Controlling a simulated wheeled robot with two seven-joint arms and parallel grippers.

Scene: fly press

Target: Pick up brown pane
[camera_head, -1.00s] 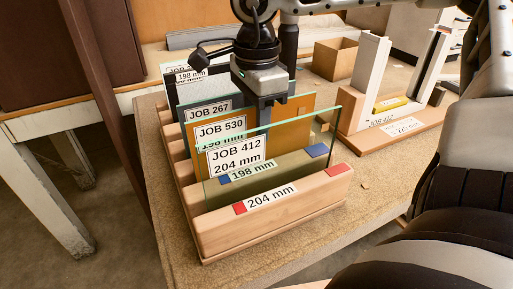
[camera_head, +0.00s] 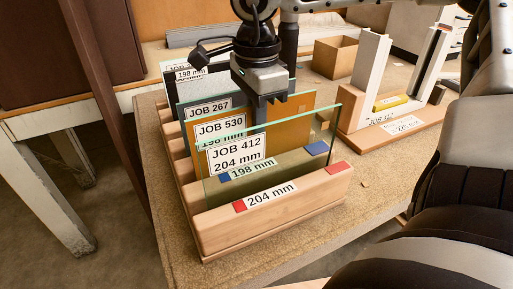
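The brown pane (camera_head: 295,130) is an amber sheet standing upright in a slotted wooden rack (camera_head: 270,219), with a JOB 530 label at its left. A clear glass pane labelled JOB 412, 204 mm (camera_head: 297,166) stands in front of it and partly covers it. A JOB 267 pane (camera_head: 188,110) stands behind it. My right gripper (camera_head: 265,108) points down at the brown pane's top edge, with one dark finger in front of it. The other finger is mostly hidden, so its grip is unclear. My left gripper is not in view.
Another pane with a 198 mm label (camera_head: 190,75) stands at the rack's back. To the right are a wooden fixture with white uprights (camera_head: 371,70), a yellow block (camera_head: 391,103) and an open cardboard box (camera_head: 334,57).

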